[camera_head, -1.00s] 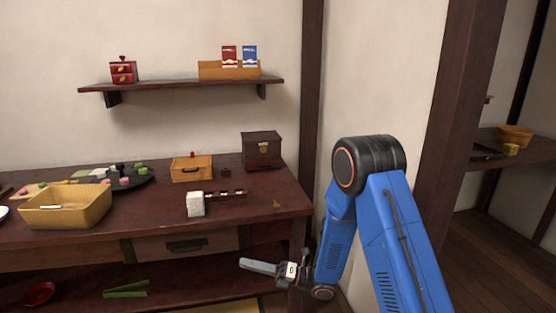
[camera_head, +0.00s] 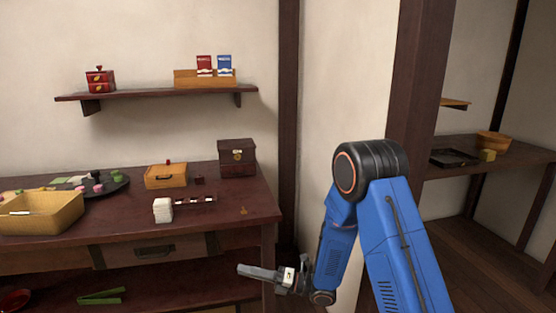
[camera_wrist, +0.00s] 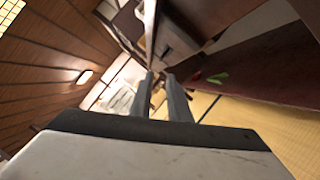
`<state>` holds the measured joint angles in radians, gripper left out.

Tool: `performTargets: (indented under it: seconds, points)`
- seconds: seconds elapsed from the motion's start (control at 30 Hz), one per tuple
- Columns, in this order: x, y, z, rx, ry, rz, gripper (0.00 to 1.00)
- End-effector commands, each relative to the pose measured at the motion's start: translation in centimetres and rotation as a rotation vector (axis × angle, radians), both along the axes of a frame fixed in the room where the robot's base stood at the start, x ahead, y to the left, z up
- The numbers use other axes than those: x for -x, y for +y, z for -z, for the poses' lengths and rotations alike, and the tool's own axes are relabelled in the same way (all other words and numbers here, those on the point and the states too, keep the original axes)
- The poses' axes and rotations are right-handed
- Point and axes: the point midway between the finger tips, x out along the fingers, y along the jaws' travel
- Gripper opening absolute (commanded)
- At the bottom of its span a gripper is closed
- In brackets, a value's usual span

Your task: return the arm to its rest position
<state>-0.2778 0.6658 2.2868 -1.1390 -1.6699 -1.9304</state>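My blue arm is folded at the right of the head view, its elbow raised and its forearm hanging down. My gripper (camera_head: 245,270) points left, in front of the dark wooden counter (camera_head: 235,225) and below its top. In the wrist view the two grey fingers of my gripper (camera_wrist: 160,78) stand a narrow gap apart. I see nothing held between them.
A yellow basket (camera_head: 45,222), white block stack (camera_head: 162,211), orange box (camera_head: 165,180) and dark box (camera_head: 237,163) stand on the counter. Green tongs (camera_head: 102,296) lie on the lower shelf.

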Motion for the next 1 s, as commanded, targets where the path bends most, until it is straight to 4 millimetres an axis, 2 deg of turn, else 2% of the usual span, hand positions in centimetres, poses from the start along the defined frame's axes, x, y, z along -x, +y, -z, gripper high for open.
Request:
performTargets:
  seconds: [0.37, 0.57, 0.77, 1.0]
  points:
    - [-2.2, -1.0, -1.6, 0.086, 0.067, 0.089, 0.16]
    - [-4.3, -2.6, -3.2, 0.157, 0.148, 0.194, 0.16]
    - [-6.8, -5.8, -5.6, 0.223, 0.281, 0.359, 0.16]
    - [-8.8, -11.0, -8.6, 0.247, 0.468, 0.58, 0.16]
